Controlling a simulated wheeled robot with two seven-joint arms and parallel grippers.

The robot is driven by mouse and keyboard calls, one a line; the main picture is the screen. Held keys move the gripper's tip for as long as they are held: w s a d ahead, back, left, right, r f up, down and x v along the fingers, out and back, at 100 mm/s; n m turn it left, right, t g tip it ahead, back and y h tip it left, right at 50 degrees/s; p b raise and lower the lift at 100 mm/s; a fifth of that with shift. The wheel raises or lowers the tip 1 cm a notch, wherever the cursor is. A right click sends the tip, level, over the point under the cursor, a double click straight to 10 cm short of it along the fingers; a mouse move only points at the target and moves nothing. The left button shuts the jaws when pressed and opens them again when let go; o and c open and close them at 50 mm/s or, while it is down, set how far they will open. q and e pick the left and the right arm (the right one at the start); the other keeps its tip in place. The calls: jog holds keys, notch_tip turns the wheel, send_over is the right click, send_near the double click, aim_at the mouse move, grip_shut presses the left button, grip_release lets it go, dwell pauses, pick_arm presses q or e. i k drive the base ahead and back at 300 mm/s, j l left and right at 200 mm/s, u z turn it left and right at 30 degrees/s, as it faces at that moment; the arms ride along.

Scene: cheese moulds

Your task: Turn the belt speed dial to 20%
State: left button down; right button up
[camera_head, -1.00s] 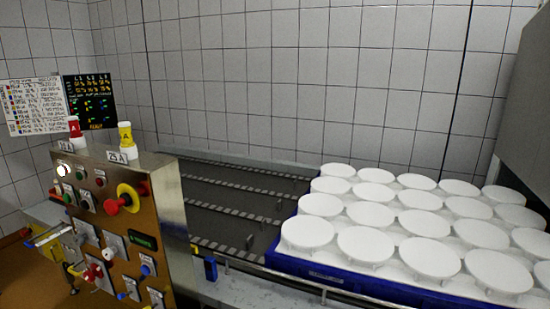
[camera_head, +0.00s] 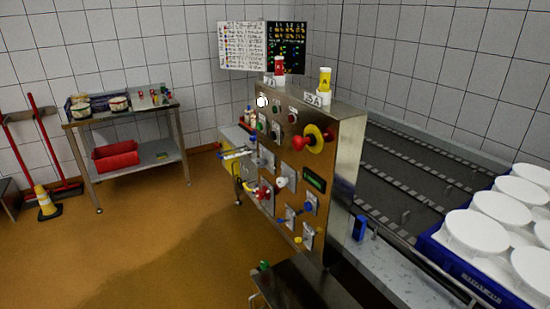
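The control panel (camera_head: 290,160) is a brown-faced metal cabinet right of the picture's middle, seen at an angle. It carries a large red handle on a yellow disc (camera_head: 314,139), a white knob (camera_head: 282,182), a red knob (camera_head: 263,193), a blue knob (camera_head: 308,207) and small yellow levers. A small dark display with green text (camera_head: 314,180) sits at its right side. The labels are too small to read, so I cannot tell which control is the belt speed dial or its setting. Neither of my grippers is in view.
The conveyor (camera_head: 410,180) runs behind the panel to the right. A blue crate (camera_head: 470,275) of white moulds stands at the right edge. A side table (camera_head: 125,115) with a red bin (camera_head: 115,156) and a yellow cone (camera_head: 46,203) are at left. Open orange floor lies front left.

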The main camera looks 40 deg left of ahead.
aim_at(260, 163)
jog(key=k+u, duration=0.1)
jog(key=u, duration=1.15)
